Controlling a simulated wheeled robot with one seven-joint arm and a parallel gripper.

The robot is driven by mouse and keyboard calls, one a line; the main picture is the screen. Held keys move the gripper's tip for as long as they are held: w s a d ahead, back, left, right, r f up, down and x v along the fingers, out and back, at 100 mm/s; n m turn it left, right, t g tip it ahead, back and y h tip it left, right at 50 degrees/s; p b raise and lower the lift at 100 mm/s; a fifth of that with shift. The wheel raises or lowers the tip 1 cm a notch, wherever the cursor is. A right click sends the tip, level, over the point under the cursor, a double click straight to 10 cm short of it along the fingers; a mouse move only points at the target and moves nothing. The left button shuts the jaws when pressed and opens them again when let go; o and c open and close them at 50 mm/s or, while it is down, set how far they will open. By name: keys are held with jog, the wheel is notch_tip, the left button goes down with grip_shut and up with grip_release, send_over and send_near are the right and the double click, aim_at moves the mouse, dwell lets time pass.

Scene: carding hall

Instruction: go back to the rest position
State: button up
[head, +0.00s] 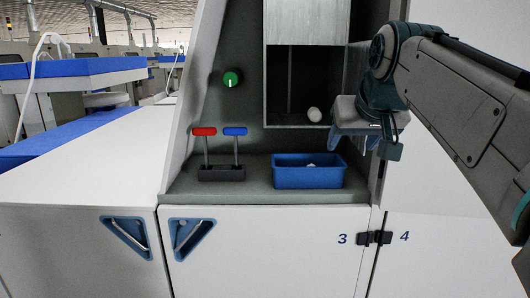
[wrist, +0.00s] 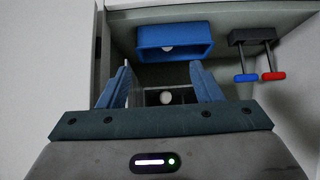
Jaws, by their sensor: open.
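My gripper (head: 352,140) hangs in front of the right side of the machine's recess in the head view, above and to the right of a blue bin (head: 308,177). In the wrist view the two blue fingers of my gripper (wrist: 163,85) stand apart with nothing held between them. A white roundish piece (head: 314,114) lies in the grey open compartment (head: 293,124), left of the gripper. It also shows between the fingers in the wrist view (wrist: 166,98), beyond them. Another white piece lies in the blue bin, mostly hidden by its wall.
A red-topped lever (head: 204,132) and a blue-topped lever (head: 235,132) stand on the ledge left of the bin. A green knob (head: 231,79) is on the panel above. White cabinet doors with black latches (head: 375,238) are below. A white surface (head: 85,150) extends left.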

jog(key=s+f+g, duration=0.2)
jog(key=s+f, duration=0.3)
jog(key=f, duration=0.5)
jog(key=s+a+f+g, duration=0.1)
jog(key=s+f+g, duration=0.1)
jog(key=s+f, duration=0.4)
jog(key=s+f+g+p, duration=0.1)
jog(key=s+f, duration=0.5)
jog(key=f, duration=0.8)
jog(key=shift+a+f+g, duration=0.3)
jog(key=shift+f+g, duration=0.05)
jog(key=shift+g, duration=0.05)
